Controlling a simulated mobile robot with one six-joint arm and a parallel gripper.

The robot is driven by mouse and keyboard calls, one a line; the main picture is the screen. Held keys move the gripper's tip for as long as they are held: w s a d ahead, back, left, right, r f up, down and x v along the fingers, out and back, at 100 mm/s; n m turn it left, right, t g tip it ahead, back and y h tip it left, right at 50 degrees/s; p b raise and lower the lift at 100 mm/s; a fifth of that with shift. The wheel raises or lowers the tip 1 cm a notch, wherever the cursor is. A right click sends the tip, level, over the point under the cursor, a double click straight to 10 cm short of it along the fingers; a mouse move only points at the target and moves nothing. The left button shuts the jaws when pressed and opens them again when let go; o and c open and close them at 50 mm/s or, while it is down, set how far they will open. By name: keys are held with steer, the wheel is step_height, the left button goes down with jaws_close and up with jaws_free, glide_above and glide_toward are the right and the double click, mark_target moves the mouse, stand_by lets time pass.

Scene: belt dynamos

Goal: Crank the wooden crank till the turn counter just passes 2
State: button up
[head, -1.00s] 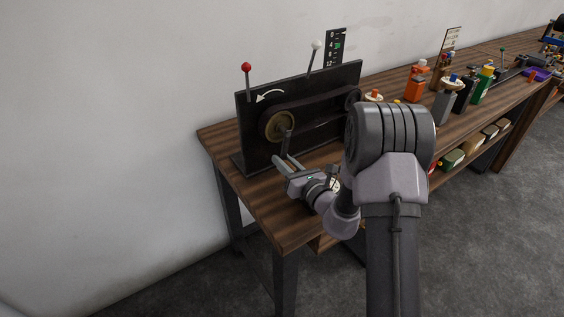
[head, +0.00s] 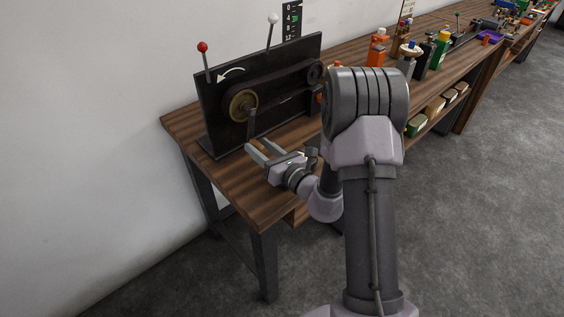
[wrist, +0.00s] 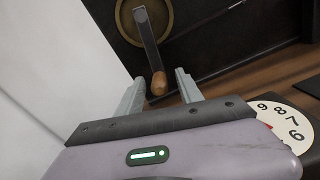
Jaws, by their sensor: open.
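The wooden crank handle (wrist: 159,83) sits at the lower end of a dark crank arm (wrist: 148,38), which hangs down from a brass wheel (wrist: 148,10). The wheel also shows in the head view (head: 242,105), on a black panel (head: 290,62). My gripper (head: 255,142) is open in front of the crank's lower end. In the wrist view my gripper's fingers (wrist: 158,78) stand on either side of the handle, with gaps on both sides. A white dial (wrist: 287,122) with 9, 8, 7 and 6 is partly in view, perhaps the turn counter.
A curved white arrow (head: 231,73) on the panel points left and down. A red-knobbed lever (head: 204,62) and a white-knobbed lever (head: 270,33) rise behind it. A belt runs right to a smaller wheel (head: 315,72). Bottles (head: 378,48) stand farther along the bench.

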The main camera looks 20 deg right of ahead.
steer(key=v, duration=1.3)
steer(key=shift+p, duration=0.45)
steer(key=shift+s+r, duration=0.1)
